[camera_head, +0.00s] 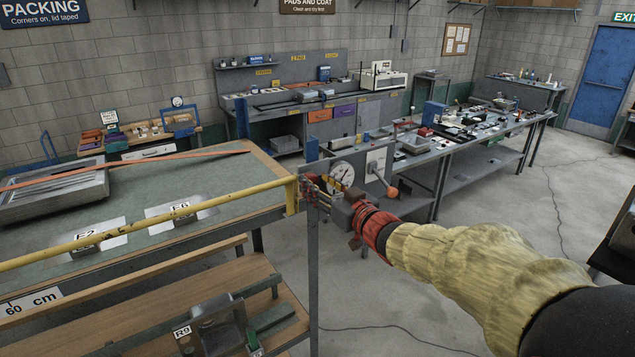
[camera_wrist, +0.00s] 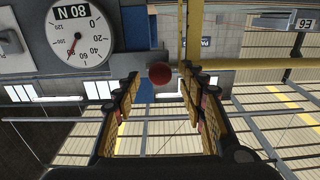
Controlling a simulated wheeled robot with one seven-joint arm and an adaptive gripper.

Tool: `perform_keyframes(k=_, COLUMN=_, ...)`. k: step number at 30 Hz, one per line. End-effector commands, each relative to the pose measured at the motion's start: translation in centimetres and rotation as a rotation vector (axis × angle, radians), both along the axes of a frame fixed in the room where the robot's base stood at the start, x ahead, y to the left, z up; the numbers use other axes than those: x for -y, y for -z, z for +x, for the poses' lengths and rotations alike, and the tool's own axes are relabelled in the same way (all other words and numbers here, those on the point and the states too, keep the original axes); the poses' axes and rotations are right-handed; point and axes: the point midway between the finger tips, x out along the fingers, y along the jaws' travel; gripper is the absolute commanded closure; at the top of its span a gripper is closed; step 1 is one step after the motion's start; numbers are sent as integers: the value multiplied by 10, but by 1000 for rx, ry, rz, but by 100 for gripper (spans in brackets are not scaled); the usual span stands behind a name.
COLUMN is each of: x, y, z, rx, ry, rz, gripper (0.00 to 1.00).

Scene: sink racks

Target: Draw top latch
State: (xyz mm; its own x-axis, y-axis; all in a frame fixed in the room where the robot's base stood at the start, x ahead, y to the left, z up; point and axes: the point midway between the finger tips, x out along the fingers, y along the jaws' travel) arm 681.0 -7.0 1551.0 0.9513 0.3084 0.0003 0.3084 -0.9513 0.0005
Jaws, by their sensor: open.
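A grey upright plate at the end of the bench bears a round dial gauge (camera_head: 341,175), marked 80 N in the wrist view (camera_wrist: 80,35). A small red ball-shaped knob (camera_wrist: 160,74) shows in the wrist view, between and just beyond my fingertips; it looks like the latch's knob, though its stem is not clear. My gripper (camera_head: 320,193) is at the plate, below and left of the gauge in the head view. Its fingers stand apart on either side of the knob in the wrist view (camera_wrist: 158,92), with gaps visible. The head view hides the contact area.
A yellow bar (camera_head: 150,222) runs across the bench (camera_head: 225,215) to the plate, close to my gripper. An orange-knobbed lever (camera_head: 391,191) on a white plate (camera_head: 376,163) is just right of the gauge. A lower wooden shelf (camera_head: 170,295) holds an R9 block.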

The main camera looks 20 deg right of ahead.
Motion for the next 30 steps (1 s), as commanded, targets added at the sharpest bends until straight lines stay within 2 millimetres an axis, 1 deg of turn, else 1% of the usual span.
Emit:
perform_keyframes(k=3, x=-2, y=0, z=4, rx=0, ry=-1, rz=0, gripper=58)
perform_keyframes(k=10, x=-2, y=0, z=5, rx=0, ry=0, rz=0, gripper=58)
perform_keyframes(k=30, x=-2, y=0, z=4, rx=0, ry=0, rz=0, gripper=97)
